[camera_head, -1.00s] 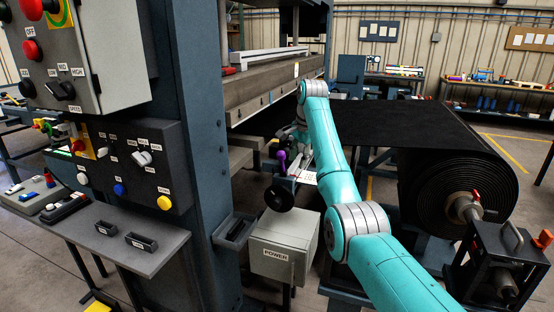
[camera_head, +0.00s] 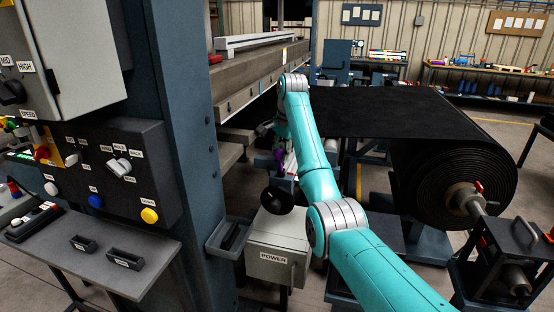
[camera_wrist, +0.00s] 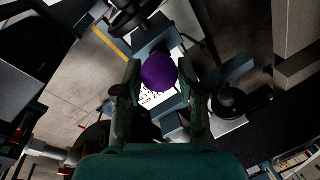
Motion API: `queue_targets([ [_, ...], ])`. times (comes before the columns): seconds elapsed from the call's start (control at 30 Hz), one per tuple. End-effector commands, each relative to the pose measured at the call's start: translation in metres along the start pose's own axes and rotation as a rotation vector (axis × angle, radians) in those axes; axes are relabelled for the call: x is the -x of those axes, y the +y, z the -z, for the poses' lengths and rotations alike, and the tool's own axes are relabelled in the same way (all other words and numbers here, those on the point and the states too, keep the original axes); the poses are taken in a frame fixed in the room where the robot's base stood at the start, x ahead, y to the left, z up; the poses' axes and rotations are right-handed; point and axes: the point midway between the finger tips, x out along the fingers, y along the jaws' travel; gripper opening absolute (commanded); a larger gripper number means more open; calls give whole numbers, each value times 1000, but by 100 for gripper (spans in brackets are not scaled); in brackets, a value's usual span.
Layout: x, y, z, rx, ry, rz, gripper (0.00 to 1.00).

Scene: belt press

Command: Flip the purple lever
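The purple lever (camera_head: 279,159) stands beside the press, above a black round handwheel and left of my forearm in the head view. In the wrist view its round purple knob (camera_wrist: 159,72) lies between the two fingers of my gripper (camera_wrist: 159,78). The fingers are apart, one on each side of the knob, with what look like narrow gaps. I cannot tell how far the knob is from the fingertips in depth. In the head view my gripper is small and dark near the press, and its fingers are hard to make out.
A grey POWER box (camera_head: 277,252) and the black handwheel (camera_head: 277,200) stand below the lever. The press frame (camera_head: 185,130) is at the left, with a control panel (camera_head: 118,172). A large black belt roll (camera_head: 460,175) is at the right.

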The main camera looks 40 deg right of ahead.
Motion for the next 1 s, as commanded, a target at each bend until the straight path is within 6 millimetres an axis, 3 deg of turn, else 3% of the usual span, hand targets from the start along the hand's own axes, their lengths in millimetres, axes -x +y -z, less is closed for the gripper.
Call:
queue_targets([
  [0.1,-17,4,-2,-2,0,-1,39],
  [0.3,-31,6,-3,-4,1,0,39],
  [0.63,-34,6,-3,-4,1,0,39],
  [0.8,-34,6,-3,-4,1,0,0],
  [1.0,-33,6,-3,-4,1,1,0],
])
